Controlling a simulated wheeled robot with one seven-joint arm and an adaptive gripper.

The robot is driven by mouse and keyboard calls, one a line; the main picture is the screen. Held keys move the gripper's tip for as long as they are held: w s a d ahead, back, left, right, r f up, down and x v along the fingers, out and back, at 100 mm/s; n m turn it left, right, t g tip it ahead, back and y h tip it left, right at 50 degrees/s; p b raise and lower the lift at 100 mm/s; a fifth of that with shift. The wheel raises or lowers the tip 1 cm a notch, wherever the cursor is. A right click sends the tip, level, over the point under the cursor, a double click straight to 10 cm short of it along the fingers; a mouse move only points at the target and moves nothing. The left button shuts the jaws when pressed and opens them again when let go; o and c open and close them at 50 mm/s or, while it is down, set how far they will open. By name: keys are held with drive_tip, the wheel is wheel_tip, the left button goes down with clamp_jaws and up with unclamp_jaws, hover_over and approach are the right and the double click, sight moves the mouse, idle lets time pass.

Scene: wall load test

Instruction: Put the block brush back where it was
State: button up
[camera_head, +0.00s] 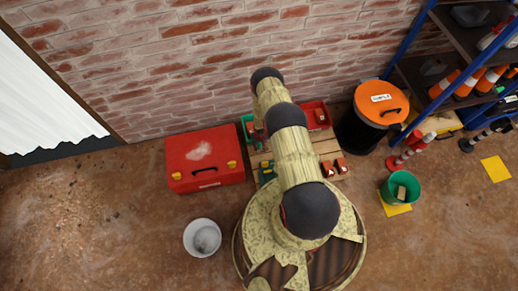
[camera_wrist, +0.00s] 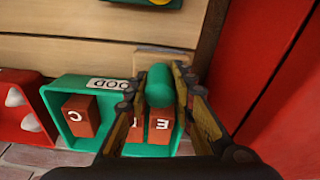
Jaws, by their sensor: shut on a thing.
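In the wrist view my gripper (camera_wrist: 162,82) is shut on a green rounded piece, which I take to be part of the block brush (camera_wrist: 159,88). A pale block edge shows just beyond it; I cannot tell whether it belongs to the brush. Below the held piece is a green tray (camera_wrist: 62,90) with a label ending "OOD" and several red lettered blocks (camera_wrist: 88,115). I cannot tell whether the held piece touches the tray or blocks. In the head view my arm hides the gripper and the brush.
A wooden surface (camera_wrist: 70,48) carries the trays; a red tray (camera_wrist: 18,112) is beside the green one. In the head view a red toolbox (camera_head: 205,160) stands left, a white bucket (camera_head: 188,240) in front, an orange-lidded bin (camera_head: 382,97) and green bucket (camera_head: 413,188) right. A brick wall is behind.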

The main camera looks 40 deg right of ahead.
sight(259, 147)
drive_tip(key=shift+f+b, duration=0.6)
drive_tip(key=shift+f, duration=1)
drive_tip(key=shift+f, duration=0.2)
drive_tip(key=o, duration=1)
drive_tip(key=shift+o, duration=0.2)
drive_tip(key=shift+r, duration=0.1)
